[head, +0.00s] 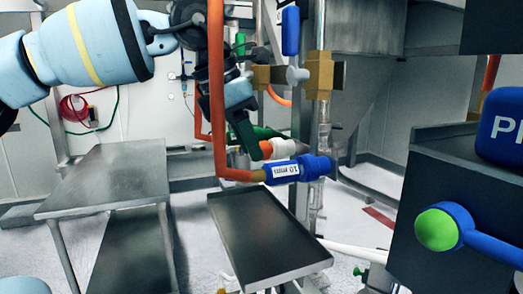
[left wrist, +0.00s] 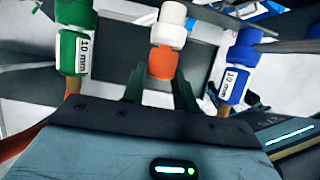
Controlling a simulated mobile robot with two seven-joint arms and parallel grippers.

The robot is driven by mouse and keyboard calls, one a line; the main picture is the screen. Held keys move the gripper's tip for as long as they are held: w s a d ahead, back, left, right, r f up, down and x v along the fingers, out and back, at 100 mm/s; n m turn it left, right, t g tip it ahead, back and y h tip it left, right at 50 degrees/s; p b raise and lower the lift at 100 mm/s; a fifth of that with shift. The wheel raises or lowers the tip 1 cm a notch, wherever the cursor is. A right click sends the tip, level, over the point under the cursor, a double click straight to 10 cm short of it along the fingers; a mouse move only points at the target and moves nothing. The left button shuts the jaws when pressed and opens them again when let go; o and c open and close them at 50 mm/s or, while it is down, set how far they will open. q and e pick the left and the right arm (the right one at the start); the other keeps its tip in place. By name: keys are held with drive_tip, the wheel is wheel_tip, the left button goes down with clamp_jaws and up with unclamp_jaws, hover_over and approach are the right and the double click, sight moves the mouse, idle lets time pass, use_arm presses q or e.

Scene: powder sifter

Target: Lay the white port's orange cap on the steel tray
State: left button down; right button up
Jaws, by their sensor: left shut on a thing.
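The orange cap (head: 267,149) is on the end of the white port (head: 283,148), near the middle of the head view. In the left wrist view, the orange cap (left wrist: 162,63) meets the white port (left wrist: 170,25) end to end. My left gripper (head: 256,147) comes down from the upper left and is shut on the cap. In the wrist view its dark fingers (left wrist: 160,82) stand on either side of the cap. The steel tray (head: 290,275) lies lower in the head view, below the ports, and its visible floor is bare. My right gripper is not in view.
A blue 10 mm fitting (head: 298,169) on an orange hose (head: 216,90) is close in front of the white port. A green 10 mm fitting (left wrist: 74,40) flanks it on the other side. A steel table (head: 110,180) stands left; a dark box with a green button (head: 437,230) is right.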

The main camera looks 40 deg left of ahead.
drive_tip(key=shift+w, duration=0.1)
